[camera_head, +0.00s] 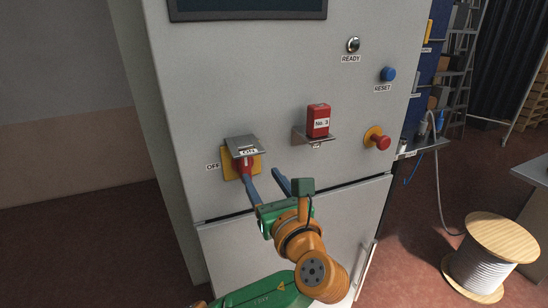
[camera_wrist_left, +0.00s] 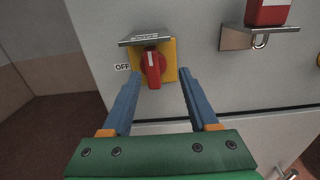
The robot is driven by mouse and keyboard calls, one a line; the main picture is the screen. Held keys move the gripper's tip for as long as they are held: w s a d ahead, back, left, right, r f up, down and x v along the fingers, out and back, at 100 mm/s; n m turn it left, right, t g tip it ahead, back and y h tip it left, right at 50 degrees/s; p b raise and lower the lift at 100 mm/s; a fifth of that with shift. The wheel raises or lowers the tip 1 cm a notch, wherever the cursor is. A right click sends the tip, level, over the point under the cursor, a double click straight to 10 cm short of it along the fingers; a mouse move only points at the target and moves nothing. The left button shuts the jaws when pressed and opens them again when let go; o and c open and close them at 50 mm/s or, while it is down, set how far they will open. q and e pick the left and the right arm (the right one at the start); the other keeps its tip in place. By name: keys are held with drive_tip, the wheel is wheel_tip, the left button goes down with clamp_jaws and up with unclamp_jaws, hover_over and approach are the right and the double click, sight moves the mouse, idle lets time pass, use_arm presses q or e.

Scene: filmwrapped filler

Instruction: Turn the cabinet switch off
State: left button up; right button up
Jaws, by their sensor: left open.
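The cabinet switch (camera_head: 246,168) is a red rotary handle on a yellow plate, under a small metal hood (camera_head: 241,142) with a label on it. In the left wrist view the red handle (camera_wrist_left: 153,68) stands about upright, and an OFF label (camera_wrist_left: 122,67) is to its left. My left gripper (camera_head: 262,176) is open in front of the cabinet. In the left wrist view its blue fingers (camera_wrist_left: 158,80) lie either side of the handle, with visible gaps. I cannot tell how far the tips are from the plate. My right gripper is in neither view.
A red padlock block marked No. 3 (camera_head: 318,121) sits on a metal shelf right of the switch. A red emergency button (camera_head: 382,142), a blue RESET button (camera_head: 388,74) and a READY lamp (camera_head: 353,45) are further right. A cable spool (camera_head: 490,262) stands on the floor.

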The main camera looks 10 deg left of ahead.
sight(246, 164)
use_arm(q)
drive_tip(key=w+a+p, duration=0.1)
drive_tip(key=w+a, duration=0.1)
drive_tip(key=w+a+p, duration=0.1)
drive_tip(key=w+a, duration=0.1)
drive_tip(key=a, duration=0.1)
drive_tip(key=shift+w+a+r, duration=0.15)
drive_tip(key=shift+a, duration=0.15)
drive_tip(key=shift+w+a, duration=0.1)
drive_tip(key=shift+w, duration=0.3)
drive_tip(key=shift+w+d, duration=0.15)
drive_tip(key=shift+d, duration=0.15)
clamp_jaws()
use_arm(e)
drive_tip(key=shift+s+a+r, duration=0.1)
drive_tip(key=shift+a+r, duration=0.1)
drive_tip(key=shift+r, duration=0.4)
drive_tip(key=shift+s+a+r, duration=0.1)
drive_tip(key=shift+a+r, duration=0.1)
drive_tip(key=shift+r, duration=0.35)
